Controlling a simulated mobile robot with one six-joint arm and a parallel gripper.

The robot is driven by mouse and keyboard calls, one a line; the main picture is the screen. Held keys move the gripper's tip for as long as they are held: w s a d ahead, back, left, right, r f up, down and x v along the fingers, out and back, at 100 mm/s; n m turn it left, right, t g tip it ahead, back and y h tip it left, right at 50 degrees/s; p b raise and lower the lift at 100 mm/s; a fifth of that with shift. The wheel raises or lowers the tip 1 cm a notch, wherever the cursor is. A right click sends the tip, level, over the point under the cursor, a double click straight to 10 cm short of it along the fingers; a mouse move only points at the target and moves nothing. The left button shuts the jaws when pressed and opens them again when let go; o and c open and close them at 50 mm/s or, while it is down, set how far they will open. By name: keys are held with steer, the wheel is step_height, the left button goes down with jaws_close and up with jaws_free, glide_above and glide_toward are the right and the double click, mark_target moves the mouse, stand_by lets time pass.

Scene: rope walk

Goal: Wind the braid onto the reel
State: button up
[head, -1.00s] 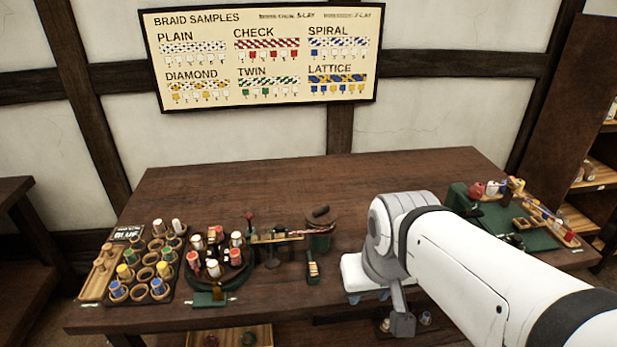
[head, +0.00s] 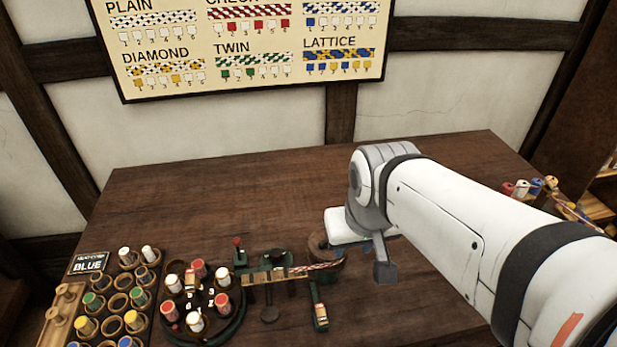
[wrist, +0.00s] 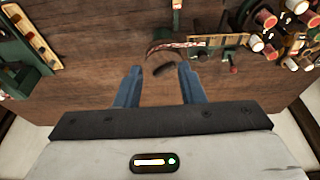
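The reel (head: 322,243) is a round brown-topped drum on the table, partly hidden by my arm in the head view. A red-and-white braid (head: 316,267) runs to it from a slatted wooden strip (head: 262,279) beside the round bobbin stand (head: 238,318). In the wrist view the braid (wrist: 172,46) curves just beyond my fingertips. My gripper (wrist: 160,68) is open, its two blue fingers apart. A dark knob or handle (wrist: 163,69) shows between the fingertips; I cannot tell whether they touch it.
A bobbin rack (head: 110,300) and a slate reading BLUE (head: 88,263) stand at left. A red-knobbed lever (head: 238,243) and a small green block with a wooden top (head: 321,314) stand near the braid. Several bobbins (head: 536,186) sit at right. The back of the table is clear.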

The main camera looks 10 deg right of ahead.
steer(key=w+d+f+m+g+y, duration=0.1)
steer(key=w+f+m, duration=0.1)
steer(key=w+m, duration=0.2)
steer(key=w+f+m+g+y+b, duration=0.1)
steer(key=w+f+m+g, duration=0.1)
steer(key=w, duration=0.4)
steer(key=w+d+f+m+g+y, duration=0.1)
steer(key=w+f+m+g+y, duration=0.1)
steer(key=w+m, duration=0.3)
steer(key=shift+w+d+f+m+b, duration=0.2)
steer(key=shift+f+m, duration=0.1)
steer(key=shift+f, duration=0.1)
steer(key=shift+w+d+f+m+b, duration=0.1)
steer(key=shift+w+d+f+m, duration=0.05)
steer(key=shift+f+m, duration=0.2)
steer(key=x, duration=0.7)
steer(key=shift+s, duration=0.1)
